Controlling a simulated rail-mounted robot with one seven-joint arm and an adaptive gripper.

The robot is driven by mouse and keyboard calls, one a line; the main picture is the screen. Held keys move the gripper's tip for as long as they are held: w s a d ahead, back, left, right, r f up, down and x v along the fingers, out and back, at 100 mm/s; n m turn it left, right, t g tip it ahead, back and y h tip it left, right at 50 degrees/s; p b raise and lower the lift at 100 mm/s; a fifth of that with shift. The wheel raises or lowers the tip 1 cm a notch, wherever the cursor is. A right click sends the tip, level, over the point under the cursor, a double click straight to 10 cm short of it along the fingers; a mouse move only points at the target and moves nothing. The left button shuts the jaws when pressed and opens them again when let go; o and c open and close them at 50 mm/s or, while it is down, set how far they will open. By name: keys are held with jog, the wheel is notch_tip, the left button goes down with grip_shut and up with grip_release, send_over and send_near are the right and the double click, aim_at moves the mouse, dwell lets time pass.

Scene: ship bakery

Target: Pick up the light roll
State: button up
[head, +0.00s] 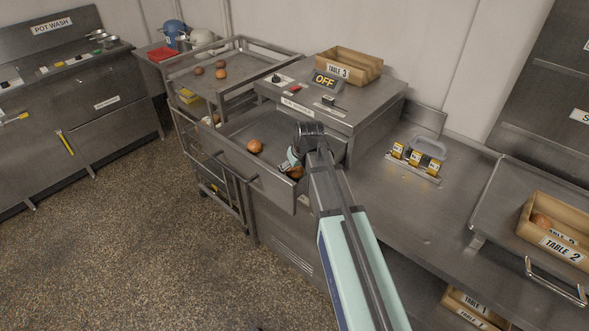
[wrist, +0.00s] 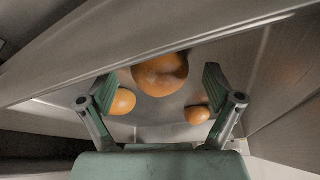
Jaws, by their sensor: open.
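The wrist view shows three: a large, near roll (wrist: 160,74) ahead between the fingers, a smaller, slightly lighter roll (wrist: 123,101) by the left finger, and a small darker roll (wrist: 197,115) by the right finger. I cannot tell which is the light roll. My gripper is open and empty, reaching down into the drawer; its fingers show in the wrist view (wrist: 160,88).
The drawer's front wall and sides surround my gripper closely. Above it is a machine reading OFF (head: 327,81) with a TABLE 3 box (head: 349,66) on top. A rack tray (head: 245,62) holds several rolls. A TABLE 2 box (head: 560,247) stands at right; the counter between is mostly clear.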

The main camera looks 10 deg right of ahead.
jog(key=c, duration=1.1)
